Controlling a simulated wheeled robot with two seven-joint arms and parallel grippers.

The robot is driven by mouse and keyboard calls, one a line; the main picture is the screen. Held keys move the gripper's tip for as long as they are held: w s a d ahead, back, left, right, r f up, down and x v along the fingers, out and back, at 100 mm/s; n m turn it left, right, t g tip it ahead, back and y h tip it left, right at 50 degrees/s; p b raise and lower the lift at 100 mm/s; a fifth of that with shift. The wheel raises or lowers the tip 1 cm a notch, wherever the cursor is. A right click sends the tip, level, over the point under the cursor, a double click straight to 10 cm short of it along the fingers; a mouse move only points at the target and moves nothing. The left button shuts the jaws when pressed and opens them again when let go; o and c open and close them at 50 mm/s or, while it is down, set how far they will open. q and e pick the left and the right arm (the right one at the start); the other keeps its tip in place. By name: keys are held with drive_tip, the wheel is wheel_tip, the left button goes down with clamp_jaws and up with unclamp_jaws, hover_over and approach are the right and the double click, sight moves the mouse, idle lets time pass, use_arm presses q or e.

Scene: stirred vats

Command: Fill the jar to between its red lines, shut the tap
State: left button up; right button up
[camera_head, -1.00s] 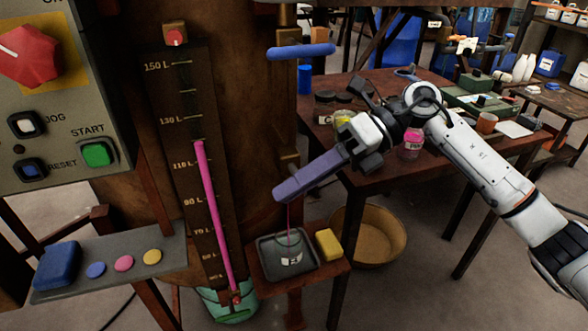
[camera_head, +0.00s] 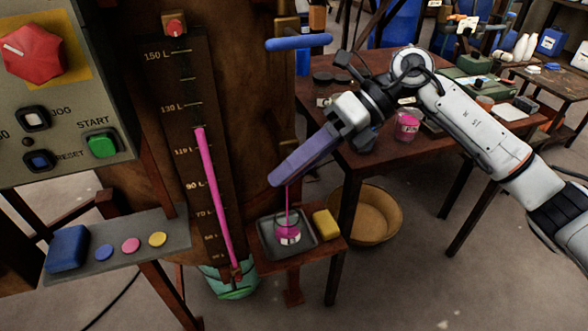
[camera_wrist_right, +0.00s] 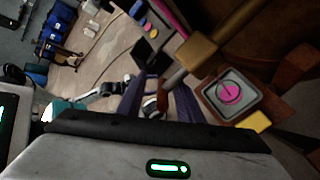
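The jar (camera_head: 288,232) stands upright on a small grey tray below the tap. A thin pink stream (camera_head: 287,197) falls into it, and pink liquid shows inside. Its red lines are too small to make out. My right gripper (camera_head: 272,181) is beside the tap outlet, above the jar, and hides most of the tap. In the right wrist view its two purple fingers (camera_wrist_right: 158,100) stand apart, with the tap's grey stem (camera_wrist_right: 173,78) close to their tips. I cannot tell whether they touch it. The jar also shows there from above (camera_wrist_right: 230,92). My left gripper is not in view.
A yellow sponge (camera_head: 326,224) lies beside the jar tray (camera_head: 266,242). A blue handle (camera_head: 299,43) sticks out higher up the vat. A level gauge (camera_head: 214,190) with a pink column stands left. A control panel (camera_head: 70,105) is far left, a wooden table (camera_head: 370,160) right.

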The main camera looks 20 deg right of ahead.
idle(0.3)
drive_tip(key=shift+w, duration=0.1)
drive_tip(key=shift+d+r, duration=0.2)
drive_tip(key=shift+d, duration=0.2)
drive_tip(key=v, duration=0.9)
drive_tip(key=shift+d, duration=0.15)
drive_tip(key=shift+r, duration=0.1)
idle(3.3)
